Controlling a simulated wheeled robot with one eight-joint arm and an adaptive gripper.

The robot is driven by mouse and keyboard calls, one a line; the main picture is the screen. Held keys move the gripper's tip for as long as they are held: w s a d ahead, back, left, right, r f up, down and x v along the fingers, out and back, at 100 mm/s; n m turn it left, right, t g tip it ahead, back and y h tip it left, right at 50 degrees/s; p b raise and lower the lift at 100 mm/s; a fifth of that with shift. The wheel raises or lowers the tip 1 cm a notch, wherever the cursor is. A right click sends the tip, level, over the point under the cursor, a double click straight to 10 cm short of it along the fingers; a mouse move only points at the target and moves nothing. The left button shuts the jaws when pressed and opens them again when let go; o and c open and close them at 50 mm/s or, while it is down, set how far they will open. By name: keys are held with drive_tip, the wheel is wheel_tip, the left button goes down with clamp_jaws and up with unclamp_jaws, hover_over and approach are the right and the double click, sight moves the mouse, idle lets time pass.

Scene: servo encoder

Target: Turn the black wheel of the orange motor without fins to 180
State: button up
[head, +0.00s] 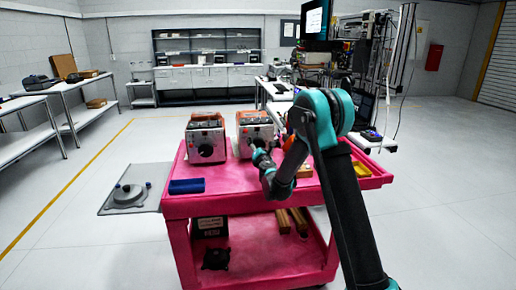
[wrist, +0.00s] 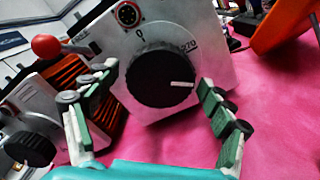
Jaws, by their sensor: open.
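Two boxy motors with grey front plates stand on the pink cart. The right motor (head: 254,131) fills the middle of the wrist view, where its front plate (wrist: 212,45) looks tilted. Its black wheel (wrist: 150,72) has a white mark pointing right and slightly down, below the printed 270; a 0 is printed above the wheel. Its body behind the plate is mostly hidden. The left motor (head: 206,138) shows orange fins and its own black knob (wrist: 28,148) in the wrist view. My gripper (wrist: 157,80) is open, with a finger on either side of the right motor's wheel; contact is unclear.
A blue tray (head: 187,186) lies at the cart's front left, and a yellow tray (head: 361,169) is at the right. A red ball-topped lever (wrist: 46,46) stands close to my left finger. An orange object (wrist: 280,25) is at upper right.

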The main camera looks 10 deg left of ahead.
drive_tip(key=c, duration=1.2)
drive_tip(key=shift+o, duration=0.2)
drive_tip(key=shift+m, duration=0.3)
drive_tip(key=m, duration=0.4)
drive_tip(key=shift+m, duration=0.3)
drive_tip(key=m, duration=0.5)
drive_tip(key=shift+r+m, duration=0.15)
drive_tip(key=shift+m, duration=0.15)
drive_tip(key=o, duration=1.2)
drive_tip(key=shift+c, duration=0.2)
